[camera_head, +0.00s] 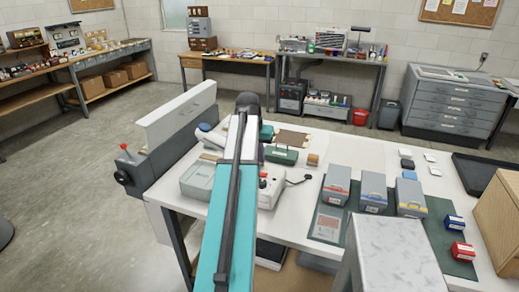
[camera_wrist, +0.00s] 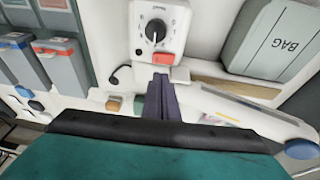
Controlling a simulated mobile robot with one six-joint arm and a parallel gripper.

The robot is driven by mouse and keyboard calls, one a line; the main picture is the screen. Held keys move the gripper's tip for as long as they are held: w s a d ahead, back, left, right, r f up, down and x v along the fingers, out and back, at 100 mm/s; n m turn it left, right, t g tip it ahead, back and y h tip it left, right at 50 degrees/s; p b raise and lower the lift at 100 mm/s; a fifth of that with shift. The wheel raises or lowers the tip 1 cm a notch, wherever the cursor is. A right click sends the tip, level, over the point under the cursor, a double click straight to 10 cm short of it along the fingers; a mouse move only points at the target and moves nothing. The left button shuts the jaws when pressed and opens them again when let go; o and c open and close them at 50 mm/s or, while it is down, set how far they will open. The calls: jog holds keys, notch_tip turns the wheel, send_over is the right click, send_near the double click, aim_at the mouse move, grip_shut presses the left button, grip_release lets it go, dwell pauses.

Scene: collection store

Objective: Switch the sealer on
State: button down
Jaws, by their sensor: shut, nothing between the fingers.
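The sealer is a white unit (camera_head: 274,190) on the white table, partly hidden behind my arm in the head view. In the wrist view its white front panel (camera_wrist: 140,30) carries a black dial with a pale pointer and a red switch (camera_wrist: 165,60) beside it. I cannot tell which way the switch is set. My gripper (camera_wrist: 161,80) is shut and empty, its dark fingertips just below the red switch in the wrist view. I cannot tell whether they touch the sealer. My arm mostly hides the gripper in the head view.
A grey-green block marked BAG (camera_wrist: 278,38) lies beside the sealer; left of my arm it also shows in the head view (camera_head: 197,181). A dark green case (camera_head: 283,156) lies behind the sealer. Grey boxes (camera_head: 336,185) stand on a green mat to the right.

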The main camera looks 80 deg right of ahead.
aim_at(263, 175)
jog(key=shift+x, duration=0.85)
jog(key=shift+s+a+f+p, duration=0.15)
jog(key=shift+f+p, duration=0.35)
jog(key=shift+f, duration=0.45)
jog(key=shift+s+f+p, duration=0.15)
jog(key=shift+f+p, duration=0.3)
jog(key=shift+f, duration=0.5)
